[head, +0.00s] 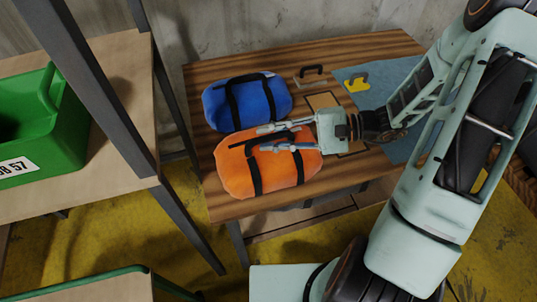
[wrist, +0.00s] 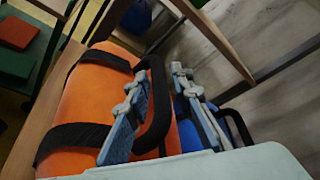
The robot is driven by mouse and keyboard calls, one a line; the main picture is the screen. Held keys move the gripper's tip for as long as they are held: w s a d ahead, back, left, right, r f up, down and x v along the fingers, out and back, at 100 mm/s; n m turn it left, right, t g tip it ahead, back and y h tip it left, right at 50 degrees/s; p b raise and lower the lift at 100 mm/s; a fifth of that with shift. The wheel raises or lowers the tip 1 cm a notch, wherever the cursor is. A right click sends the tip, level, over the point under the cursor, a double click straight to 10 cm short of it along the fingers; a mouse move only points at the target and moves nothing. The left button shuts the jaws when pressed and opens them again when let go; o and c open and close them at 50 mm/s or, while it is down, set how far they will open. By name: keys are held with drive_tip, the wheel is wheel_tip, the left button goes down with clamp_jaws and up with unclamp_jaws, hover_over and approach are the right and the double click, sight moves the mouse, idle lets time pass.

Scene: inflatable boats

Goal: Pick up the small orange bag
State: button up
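The small orange bag (head: 277,171), with black straps and a black handle, lies on the near left part of the wooden table. In the wrist view the orange bag (wrist: 90,95) fills the left side. My gripper (head: 262,138) is over the bag's top, its fingers pointing left. In the wrist view my gripper (wrist: 156,78) is open, with the bag's arched black handle (wrist: 157,110) between its two fingers. I cannot tell whether either finger touches the handle. The far side of the bag is partly hidden by the fingers.
A blue bag (head: 238,101) lies just behind the orange bag, close to my upper finger. A black handle (head: 311,70) and a yellow piece (head: 356,82) lie farther back on the table (head: 222,208). A shelf with a green crate (head: 50,130) stands at left.

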clamp_jaws()
drive_tip(key=shift+r, duration=0.15)
